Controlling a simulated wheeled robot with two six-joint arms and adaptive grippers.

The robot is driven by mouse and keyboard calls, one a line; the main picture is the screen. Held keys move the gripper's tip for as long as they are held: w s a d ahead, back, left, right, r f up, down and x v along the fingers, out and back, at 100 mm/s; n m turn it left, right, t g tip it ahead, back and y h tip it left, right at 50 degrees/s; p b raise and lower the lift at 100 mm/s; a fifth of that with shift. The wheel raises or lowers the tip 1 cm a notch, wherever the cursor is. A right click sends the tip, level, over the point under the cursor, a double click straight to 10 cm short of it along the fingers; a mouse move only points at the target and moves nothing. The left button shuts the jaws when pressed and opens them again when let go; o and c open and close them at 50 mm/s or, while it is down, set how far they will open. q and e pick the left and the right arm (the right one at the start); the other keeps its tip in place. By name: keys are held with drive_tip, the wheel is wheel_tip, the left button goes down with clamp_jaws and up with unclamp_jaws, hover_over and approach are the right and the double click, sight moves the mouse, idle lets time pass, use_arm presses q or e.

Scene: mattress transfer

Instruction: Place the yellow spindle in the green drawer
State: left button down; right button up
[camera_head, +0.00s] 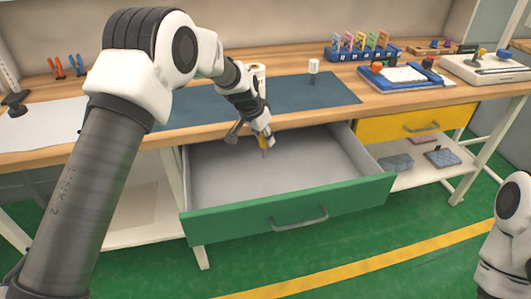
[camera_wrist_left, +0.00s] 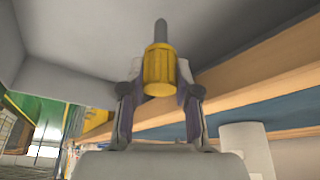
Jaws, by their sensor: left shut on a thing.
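The yellow spindle (camera_wrist_left: 159,70) has a ribbed yellow body and a grey shaft. My left gripper (camera_wrist_left: 158,88) is shut on its yellow body in the left wrist view. In the head view the left gripper (camera_head: 264,140) is over the back part of the open green drawer (camera_head: 240,214), with a small bit of the spindle (camera_head: 263,143) showing and its shaft pointing down. I cannot tell whether the shaft touches the drawer floor. The drawer is pulled out and its grey inside looks empty. My right gripper is not in view; only part of my right arm shows at the lower right.
The wooden bench edge (camera_head: 150,141) runs just behind the drawer. A white cylinder (camera_head: 313,66) stands on the dark mat (camera_head: 320,92). A closed yellow drawer (camera_head: 375,129) is to the right. A blue tray (camera_head: 370,78) and a rack (camera_head: 357,54) stand on the bench.

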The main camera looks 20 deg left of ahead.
sight(262, 145)
use_arm(q)
wheel_tip(262, 145, down, 5)
drive_tip(key=shift+s+r, duration=0.1)
drive_tip(key=shift+f, duration=0.25)
drive_tip(key=shift+f, duration=0.1)
drive_tip(key=c, duration=0.8)
unclamp_jaws()
drive_tip(key=shift+c, duration=0.2)
drive_tip(key=shift+r, duration=0.3)
drive_tip(key=v, duration=1.1)
drive_tip(key=shift+s+r, duration=0.2)
drive_tip(key=shift+r, duration=0.15)
